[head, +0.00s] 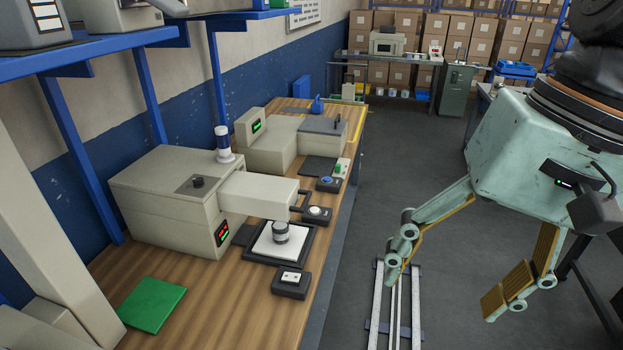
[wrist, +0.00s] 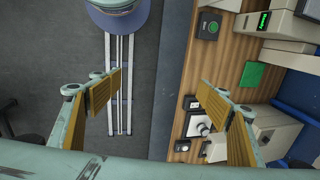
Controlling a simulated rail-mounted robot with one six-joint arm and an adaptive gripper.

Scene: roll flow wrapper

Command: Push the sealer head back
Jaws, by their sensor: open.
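The sealer head (head: 258,192) is a beige block sticking out from the front of a larger beige machine body (head: 165,205) on the workbench. A black handle (head: 302,200) is on its outer end. My gripper (head: 445,287) is open and empty over the aisle, right of the bench and apart from the handle.
Small button boxes (head: 291,284) line the bench front. A second beige machine (head: 270,145) stands farther back. A green pad (head: 152,304) lies at the near end. A blue shelf (head: 100,55) hangs above. Floor rails (head: 397,310) run along the open aisle.

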